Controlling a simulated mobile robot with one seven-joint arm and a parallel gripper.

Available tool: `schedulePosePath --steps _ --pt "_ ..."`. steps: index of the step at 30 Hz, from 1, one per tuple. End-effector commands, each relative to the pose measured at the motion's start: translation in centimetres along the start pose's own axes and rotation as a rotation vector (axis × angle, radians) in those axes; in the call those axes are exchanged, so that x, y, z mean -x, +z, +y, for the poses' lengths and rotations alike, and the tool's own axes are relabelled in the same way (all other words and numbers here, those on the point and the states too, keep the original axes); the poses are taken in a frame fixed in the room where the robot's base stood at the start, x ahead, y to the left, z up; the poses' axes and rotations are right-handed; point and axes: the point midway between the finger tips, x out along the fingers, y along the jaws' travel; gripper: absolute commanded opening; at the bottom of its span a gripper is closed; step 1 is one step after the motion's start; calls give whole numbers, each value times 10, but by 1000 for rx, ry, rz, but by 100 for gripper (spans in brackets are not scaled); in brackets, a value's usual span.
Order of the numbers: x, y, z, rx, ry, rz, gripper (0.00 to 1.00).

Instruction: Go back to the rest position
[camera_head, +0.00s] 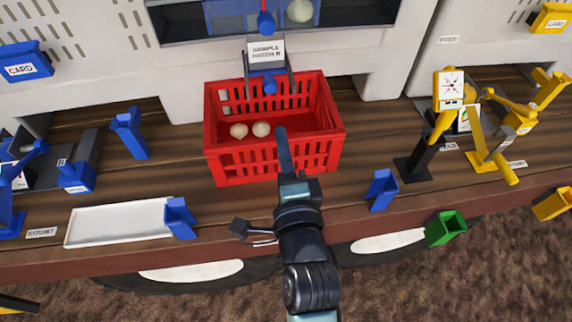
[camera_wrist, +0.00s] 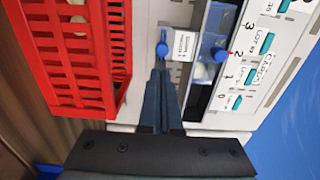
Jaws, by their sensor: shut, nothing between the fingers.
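My gripper (camera_head: 283,135) reaches up from the bottom of the head view, in front of the red crate. Its fingers are together and hold nothing; they also show in the wrist view (camera_wrist: 160,80). The red crate (camera_head: 275,165) stands on the wooden deck with two pale onions (camera_head: 250,130) inside. In the head view the fingers overlap the crate's front wall; whether they touch it I cannot tell. In the wrist view the crate (camera_wrist: 75,60) is at the left, beside the fingers.
A sample hatch with a label (camera_head: 266,52) and blue knob (camera_head: 270,88) is behind the crate. A white tray (camera_head: 85,227) lies at the left. Blue holders (camera_head: 130,135), a green holder (camera_head: 446,227) and a yellow dial stand (camera_head: 449,90) are around the deck.

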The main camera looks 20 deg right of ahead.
Motion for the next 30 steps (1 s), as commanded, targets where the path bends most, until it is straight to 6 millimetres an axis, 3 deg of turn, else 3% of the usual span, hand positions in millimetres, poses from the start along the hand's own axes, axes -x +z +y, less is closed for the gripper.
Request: schedulePosePath --steps 3,9,17,20,23,26,30 --pt "18 0 3 -1 2 0 0" --pt "33 0 1 0 1 0 0" --pt "35 0 0 0 1 0 0" --pt "31 3 -9 31 -17 -7 0" --pt "20 14 -41 145 -81 -31 0" --pt "7 34 -96 348 -195 -50 0" --pt "4 70 -191 677 -395 -23 0"
